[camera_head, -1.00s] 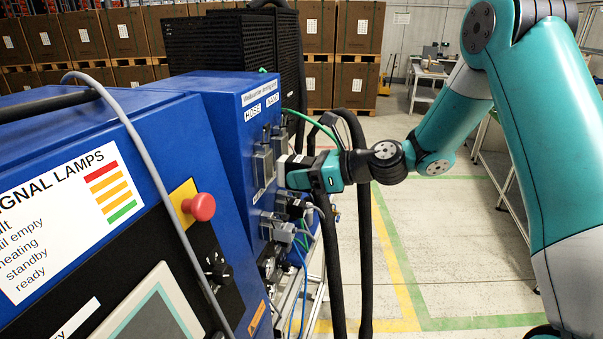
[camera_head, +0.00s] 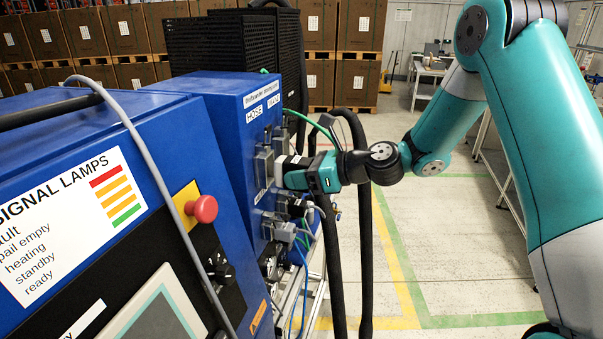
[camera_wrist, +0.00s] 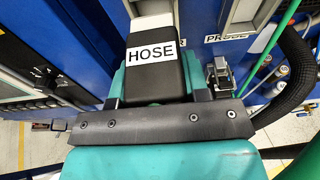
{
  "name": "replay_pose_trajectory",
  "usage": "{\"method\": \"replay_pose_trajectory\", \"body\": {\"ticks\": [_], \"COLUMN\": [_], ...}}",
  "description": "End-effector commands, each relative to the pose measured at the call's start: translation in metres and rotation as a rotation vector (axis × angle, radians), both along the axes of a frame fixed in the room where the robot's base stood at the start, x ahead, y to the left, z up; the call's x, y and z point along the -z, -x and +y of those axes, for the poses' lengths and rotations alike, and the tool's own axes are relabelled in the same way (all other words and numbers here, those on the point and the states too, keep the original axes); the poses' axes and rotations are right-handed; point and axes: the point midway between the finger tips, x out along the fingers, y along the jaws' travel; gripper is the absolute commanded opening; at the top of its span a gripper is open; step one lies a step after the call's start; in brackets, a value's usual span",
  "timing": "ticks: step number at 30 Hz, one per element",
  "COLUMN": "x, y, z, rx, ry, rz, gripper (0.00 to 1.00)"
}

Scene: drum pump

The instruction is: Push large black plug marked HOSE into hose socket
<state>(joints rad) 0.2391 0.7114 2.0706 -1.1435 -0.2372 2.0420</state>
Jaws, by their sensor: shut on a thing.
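The large black plug (camera_wrist: 152,75) carries a white HOSE label and sits between the fingers of my gripper (camera_wrist: 155,92) in the wrist view. In the head view my gripper (camera_head: 290,172) is shut at the side of the blue cabinet, against the sockets below the HOSE label. The plug's far end points toward the blue panel. A grey socket housing (camera_head: 263,166) is just left of my gripper. The hose socket's mouth is hidden, so I cannot tell how deep the plug sits.
A thick black hose (camera_head: 364,230) hangs beside my gripper, and a green cable (camera_head: 298,117) runs above it. Other grey connectors (camera_head: 283,232) are on the panel below. A red stop button (camera_head: 203,209) is on the nearer cabinet. Floor to the right is clear.

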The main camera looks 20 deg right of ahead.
Motion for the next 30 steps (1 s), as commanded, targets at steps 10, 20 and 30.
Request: {"method": "replay_pose_trajectory", "body": {"ticks": [10, 20, 30], "x": [-0.001, -0.001, 0.0], "y": [-0.005, -0.009, -0.01], "z": [0.007, 0.013, 0.013], "rx": [0.001, 0.0, 0.001], "ry": [-0.001, 0.0, -0.001], "rz": [-0.001, -0.001, -0.001], "gripper": [0.14, 0.14, 0.14]}}
